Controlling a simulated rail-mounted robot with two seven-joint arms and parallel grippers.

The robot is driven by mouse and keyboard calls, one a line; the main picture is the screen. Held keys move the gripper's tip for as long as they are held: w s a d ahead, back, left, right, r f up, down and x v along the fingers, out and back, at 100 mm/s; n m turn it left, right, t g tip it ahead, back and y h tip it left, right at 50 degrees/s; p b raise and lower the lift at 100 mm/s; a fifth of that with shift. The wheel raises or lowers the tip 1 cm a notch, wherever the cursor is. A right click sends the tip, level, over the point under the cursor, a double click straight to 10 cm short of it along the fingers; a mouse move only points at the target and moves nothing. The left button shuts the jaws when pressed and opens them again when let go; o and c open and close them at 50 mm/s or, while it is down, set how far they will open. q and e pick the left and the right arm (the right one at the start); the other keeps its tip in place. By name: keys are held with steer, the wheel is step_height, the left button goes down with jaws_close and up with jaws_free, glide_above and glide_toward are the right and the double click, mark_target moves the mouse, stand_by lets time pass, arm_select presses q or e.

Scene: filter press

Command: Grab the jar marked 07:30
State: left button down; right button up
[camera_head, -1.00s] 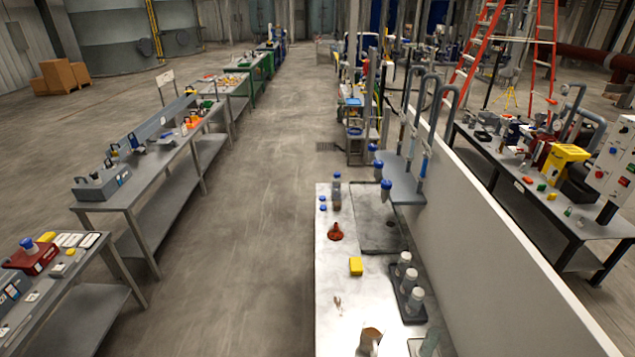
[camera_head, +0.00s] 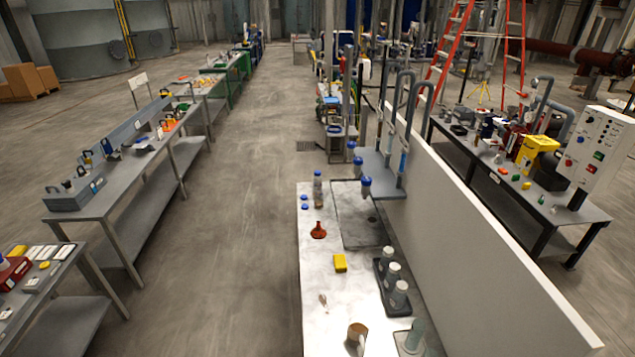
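Several grey-white lidded jars stand upright in a dark rack (camera_head: 382,290) on the right side of the pale bench (camera_head: 318,270). The rear jar (camera_head: 388,254), middle jar (camera_head: 393,272) and front jar (camera_head: 400,291) form a row. Any time marking on them is too small to read, so I cannot tell which is 07:30. A blue-capped bottle (camera_head: 317,190) stands at the bench's far left corner, its label also unreadable. Neither of my grippers is in view.
The aisle floor (camera_head: 230,250) to the left is clear.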

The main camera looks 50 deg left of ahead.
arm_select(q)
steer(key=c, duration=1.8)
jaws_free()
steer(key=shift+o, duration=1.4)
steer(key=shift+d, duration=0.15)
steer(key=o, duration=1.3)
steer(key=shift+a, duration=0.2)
